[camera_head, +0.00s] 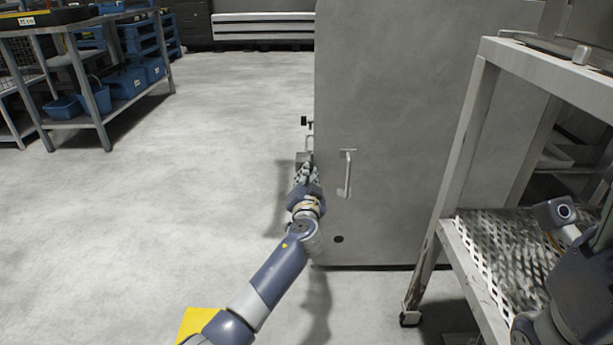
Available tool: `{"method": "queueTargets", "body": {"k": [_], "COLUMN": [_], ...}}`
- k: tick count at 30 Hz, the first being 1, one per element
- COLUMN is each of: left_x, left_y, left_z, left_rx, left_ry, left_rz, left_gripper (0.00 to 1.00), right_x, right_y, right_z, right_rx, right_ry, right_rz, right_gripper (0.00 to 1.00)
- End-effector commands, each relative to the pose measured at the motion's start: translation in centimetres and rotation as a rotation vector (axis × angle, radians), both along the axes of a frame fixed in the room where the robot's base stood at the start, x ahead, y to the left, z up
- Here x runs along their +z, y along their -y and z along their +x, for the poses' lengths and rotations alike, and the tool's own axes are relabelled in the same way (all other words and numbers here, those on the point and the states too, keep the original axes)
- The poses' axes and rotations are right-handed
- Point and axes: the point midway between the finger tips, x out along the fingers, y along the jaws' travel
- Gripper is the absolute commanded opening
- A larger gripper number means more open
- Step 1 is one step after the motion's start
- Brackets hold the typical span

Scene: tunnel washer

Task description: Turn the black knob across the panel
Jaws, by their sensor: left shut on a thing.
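A small black knob-like part (304,121) sticks out past the left edge of the tall grey cabinet (400,120). The face it sits on is turned away from me. My left gripper (307,168) is at that same left edge, nearer to me than the black part and apart from it in the picture. Its fingers are shut on a small part at the edge; the fingers hide most of it, and I cannot tell exactly what it is. My right gripper is not in view.
A metal handle (348,173) and a round black spot (339,239) are on the cabinet's near face. A metal rack with a perforated shelf (480,270) stands at the right. A workbench with blue bins (96,99) is at the far left. Open floor (180,190) lies left of the cabinet.

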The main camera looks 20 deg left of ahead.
Motion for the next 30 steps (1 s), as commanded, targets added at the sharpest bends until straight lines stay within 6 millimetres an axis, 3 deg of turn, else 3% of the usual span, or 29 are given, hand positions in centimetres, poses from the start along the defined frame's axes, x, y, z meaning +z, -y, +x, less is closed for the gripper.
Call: {"method": "queueTargets", "body": {"k": [30], "left_x": [-0.8], "left_y": [0.5], "left_z": [0.1], "left_rx": [-0.001], "left_ry": [-0.241], "left_rz": [0.833], "left_gripper": [0.00], "right_x": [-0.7], "right_y": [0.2], "right_z": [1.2], "right_rx": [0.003], "right_ry": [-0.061], "right_rz": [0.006], "right_gripper": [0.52]}}
